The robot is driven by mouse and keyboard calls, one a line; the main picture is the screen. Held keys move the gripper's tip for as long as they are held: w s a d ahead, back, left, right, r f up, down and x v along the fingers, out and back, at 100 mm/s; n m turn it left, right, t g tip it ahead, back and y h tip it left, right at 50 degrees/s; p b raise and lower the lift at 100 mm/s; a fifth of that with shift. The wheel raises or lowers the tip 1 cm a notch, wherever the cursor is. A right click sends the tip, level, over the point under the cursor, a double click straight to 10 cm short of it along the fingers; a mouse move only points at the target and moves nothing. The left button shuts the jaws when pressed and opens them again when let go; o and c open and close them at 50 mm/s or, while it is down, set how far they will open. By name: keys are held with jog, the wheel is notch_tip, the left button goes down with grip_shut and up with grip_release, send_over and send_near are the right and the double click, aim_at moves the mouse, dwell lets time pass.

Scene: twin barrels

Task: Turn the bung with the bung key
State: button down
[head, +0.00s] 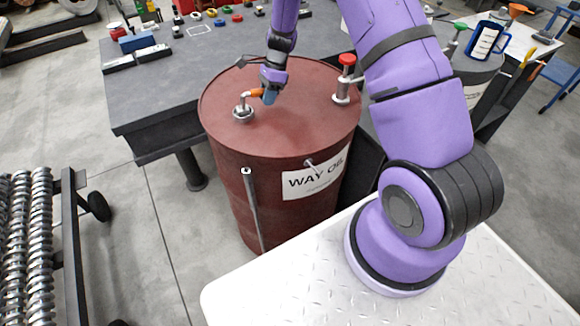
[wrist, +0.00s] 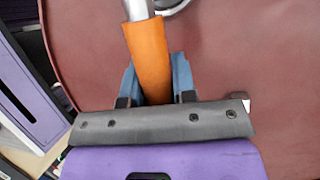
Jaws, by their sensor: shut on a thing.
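The red-brown barrel (head: 285,120) stands upright with a "WAY OIL" label on its side. The bung (head: 242,114) is on the left of its lid. The bung key has an orange handle (head: 257,92) and a bent metal shank that reaches down to the bung. My gripper (head: 269,97) is over the lid, its blue fingers shut on the orange handle. In the wrist view, the handle (wrist: 148,58) lies between the two fingers (wrist: 155,80), and the metal shank runs out of the top of the picture. The bung is not clearly seen there.
A red-topped fitting (head: 346,78) stands on the right of the lid. A grey rod (head: 252,210) leans at the barrel's front. A dark workbench (head: 160,90) is behind, with blocks and small coloured parts. A rack of metal screws (head: 30,245) is at left.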

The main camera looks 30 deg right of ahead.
jog(key=shift+w+f+n, duration=0.1)
jog(key=shift+w+n, duration=0.15)
jog(key=shift+n, duration=0.15)
jog(key=c, duration=0.8)
grip_release()
jog(key=shift+c, duration=0.2)
jog(key=shift+w, duration=0.1)
jog(key=a+r+v, duration=0.1)
jog(key=a+v, duration=0.1)
jog(key=v, duration=1.5)
jog(key=shift+s+a+r, duration=0.25)
jog(key=shift+a, duration=0.1)
